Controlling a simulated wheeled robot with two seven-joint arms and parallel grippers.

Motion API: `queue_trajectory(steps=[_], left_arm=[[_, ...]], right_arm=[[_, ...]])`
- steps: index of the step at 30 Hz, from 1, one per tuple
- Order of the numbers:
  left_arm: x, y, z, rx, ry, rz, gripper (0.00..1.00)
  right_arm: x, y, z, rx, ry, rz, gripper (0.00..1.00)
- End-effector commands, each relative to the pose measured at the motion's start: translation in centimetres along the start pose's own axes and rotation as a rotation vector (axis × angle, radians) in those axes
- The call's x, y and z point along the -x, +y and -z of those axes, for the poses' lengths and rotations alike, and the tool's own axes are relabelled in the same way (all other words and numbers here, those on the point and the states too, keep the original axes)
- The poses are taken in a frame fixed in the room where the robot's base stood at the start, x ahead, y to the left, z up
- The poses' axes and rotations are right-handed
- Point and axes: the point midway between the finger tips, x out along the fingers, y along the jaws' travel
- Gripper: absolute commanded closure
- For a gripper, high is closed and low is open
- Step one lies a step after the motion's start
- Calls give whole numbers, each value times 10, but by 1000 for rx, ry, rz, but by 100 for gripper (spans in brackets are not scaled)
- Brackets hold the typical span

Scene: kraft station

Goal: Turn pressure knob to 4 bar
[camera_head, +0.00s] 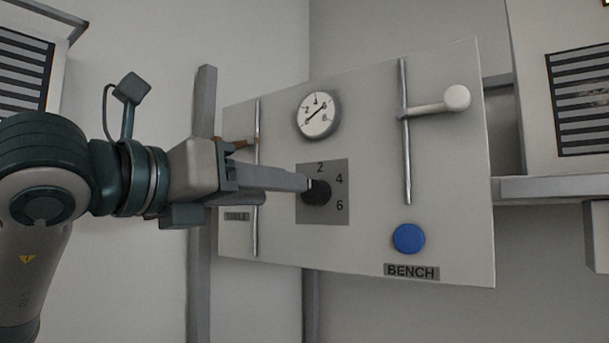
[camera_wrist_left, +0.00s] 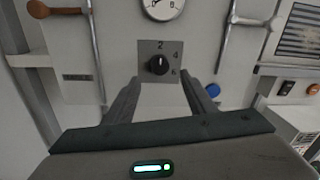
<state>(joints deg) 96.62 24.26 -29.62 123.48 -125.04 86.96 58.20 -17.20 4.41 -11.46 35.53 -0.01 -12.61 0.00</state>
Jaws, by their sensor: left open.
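The black pressure knob (camera_head: 316,192) sits on a grey square plate (camera_head: 340,212) marked 2, 4 and 6, on an upright light panel. In the left wrist view the knob (camera_wrist_left: 158,65) shows a pale mark that points up, near the 2. My left gripper (camera_head: 308,184) reaches in from the left with its fingertips close to the knob, partly covering its plate. In the left wrist view the open fingers (camera_wrist_left: 160,84) are spread to either side, with the knob ahead between them. Contact cannot be told. My right gripper is not in view.
A round gauge (camera_head: 318,115) with a dark slanted needle is above the knob. A white-knobbed lever (camera_head: 456,98) and a blue button (camera_head: 408,238) over a BENCH label are to the right. A brown-handled lever (camera_wrist_left: 52,10) is to the left.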

Motion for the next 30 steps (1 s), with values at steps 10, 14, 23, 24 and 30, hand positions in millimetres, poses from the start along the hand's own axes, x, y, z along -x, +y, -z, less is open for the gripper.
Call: queue_trajectory(steps=[10,14,23,24,30], left_arm=[[-59,0,-4,2,3,-1,50],[-72,0,-2,1,2,0,50],[-81,0,0,0,0,0,50],[-81,0,0,0,0,0,50],[-81,0,0,0,0,0,64]], right_arm=[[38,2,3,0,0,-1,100],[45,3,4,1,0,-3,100],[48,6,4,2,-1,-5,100],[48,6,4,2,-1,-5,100],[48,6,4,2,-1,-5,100]])
